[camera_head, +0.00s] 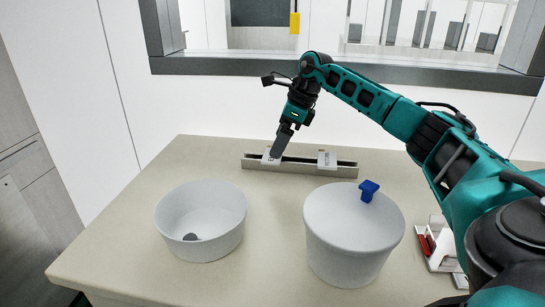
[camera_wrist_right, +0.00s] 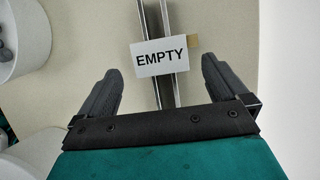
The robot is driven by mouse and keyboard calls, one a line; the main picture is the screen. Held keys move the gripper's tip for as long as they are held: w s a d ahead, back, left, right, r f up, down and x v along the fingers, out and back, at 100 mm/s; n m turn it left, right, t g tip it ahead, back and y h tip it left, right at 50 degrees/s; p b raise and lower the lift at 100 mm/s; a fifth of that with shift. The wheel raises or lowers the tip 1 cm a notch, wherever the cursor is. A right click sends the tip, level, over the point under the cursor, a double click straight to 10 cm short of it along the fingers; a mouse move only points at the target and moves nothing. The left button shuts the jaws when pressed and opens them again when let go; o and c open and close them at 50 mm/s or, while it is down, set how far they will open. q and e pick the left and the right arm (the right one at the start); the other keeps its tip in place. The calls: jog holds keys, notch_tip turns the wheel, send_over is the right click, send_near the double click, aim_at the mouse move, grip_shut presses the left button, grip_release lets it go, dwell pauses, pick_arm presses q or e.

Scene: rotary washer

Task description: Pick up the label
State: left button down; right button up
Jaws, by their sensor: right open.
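In the right wrist view a white label (camera_wrist_right: 159,58) reading "EMPTY" sits across a metal rail (camera_wrist_right: 153,20), between and just beyond my open right gripper (camera_wrist_right: 161,72). The fingers are apart from the label, one on each side. In the head view my right gripper (camera_head: 279,140) reaches down over the left part of the rail (camera_head: 300,166) and hides part of the white label (camera_head: 270,156). A second white label (camera_head: 327,160) stands further right on the same rail; its text is too small to read. My left gripper is not in view.
A white open bowl (camera_head: 201,222) with a dark round spot inside stands on the table at the left. A white holder with red parts (camera_head: 438,245) is at the right. A wall rises behind the rail.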

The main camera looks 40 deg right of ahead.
aim_at(266, 159)
jog(key=shift+x, duration=1.55)
jog(key=shift+c, duration=0.4)
jog(key=shift+r, duration=0.1)
jog(key=c, duration=0.9)
jog(key=shift+o, duration=0.2)
